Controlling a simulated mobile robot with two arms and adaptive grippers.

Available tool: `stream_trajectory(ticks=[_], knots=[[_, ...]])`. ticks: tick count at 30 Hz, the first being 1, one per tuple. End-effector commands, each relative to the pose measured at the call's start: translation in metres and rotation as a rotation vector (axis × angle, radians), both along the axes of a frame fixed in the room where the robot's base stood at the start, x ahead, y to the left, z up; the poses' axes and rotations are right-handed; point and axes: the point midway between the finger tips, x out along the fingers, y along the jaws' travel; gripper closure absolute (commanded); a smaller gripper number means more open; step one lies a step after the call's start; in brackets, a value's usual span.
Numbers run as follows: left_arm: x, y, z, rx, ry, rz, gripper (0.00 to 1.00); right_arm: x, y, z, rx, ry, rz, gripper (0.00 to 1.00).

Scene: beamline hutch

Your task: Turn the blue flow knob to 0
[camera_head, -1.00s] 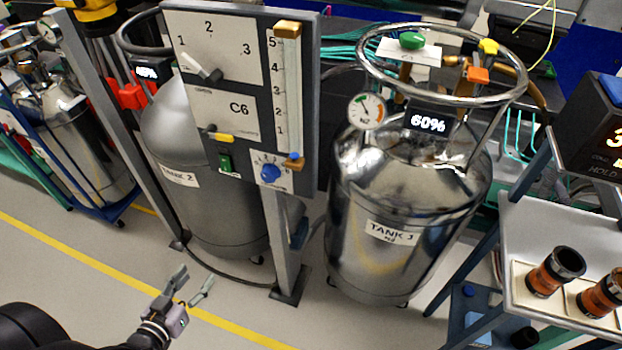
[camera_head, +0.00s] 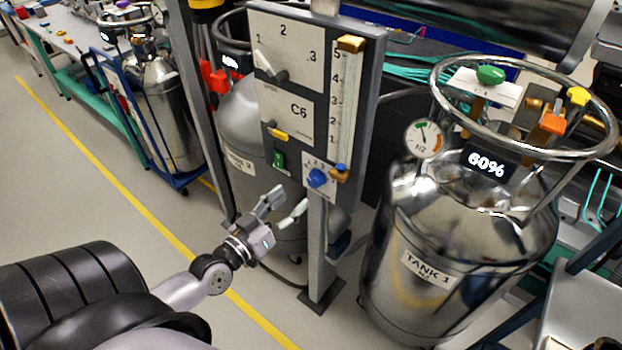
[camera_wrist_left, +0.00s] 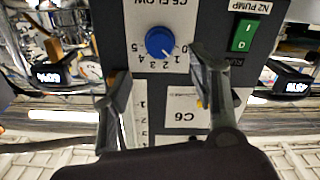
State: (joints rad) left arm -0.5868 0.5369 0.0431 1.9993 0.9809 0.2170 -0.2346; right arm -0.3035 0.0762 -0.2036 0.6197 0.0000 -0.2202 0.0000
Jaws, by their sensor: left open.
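The blue flow knob (camera_head: 317,178) sits on a white scale plate low on the grey panel (camera_head: 368,100). My left gripper (camera_head: 290,203) is open and empty, in front of the panel, below and left of the knob in the head view. In the left wrist view its two fingers (camera_wrist_left: 163,85) stand apart, with the knob beyond and between their tips. My right gripper is not in view.
The panel also carries a green N2 pump switch (camera_head: 279,159), a yellow-handled lever (camera_head: 280,135), a selector lever (camera_head: 275,75) and a flow tube (camera_head: 345,100). TANK 1 (camera_head: 460,240) stands right of the panel post. Open floor lies at the left.

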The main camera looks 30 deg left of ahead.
Motion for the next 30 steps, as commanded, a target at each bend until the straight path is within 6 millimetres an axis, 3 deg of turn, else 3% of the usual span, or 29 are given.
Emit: stream_trajectory(ticks=[6, 12, 18, 26, 30], knots=[[0.043, -0.003, 0.002, -0.001, -0.003, 0.003, 0.46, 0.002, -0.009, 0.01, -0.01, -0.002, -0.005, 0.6], [0.071, -0.005, 0.001, -0.001, -0.001, 0.002, 0.46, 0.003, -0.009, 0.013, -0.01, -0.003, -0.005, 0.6], [0.082, -0.006, -0.001, -0.001, 0.001, 0.001, 0.46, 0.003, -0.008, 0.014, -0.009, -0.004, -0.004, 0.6], [0.083, -0.006, -0.001, -0.001, 0.001, 0.001, 0.46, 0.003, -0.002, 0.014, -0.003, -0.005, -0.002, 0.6], [0.083, -0.006, -0.001, -0.001, 0.001, 0.001, 0.55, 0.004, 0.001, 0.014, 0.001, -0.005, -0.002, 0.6]])
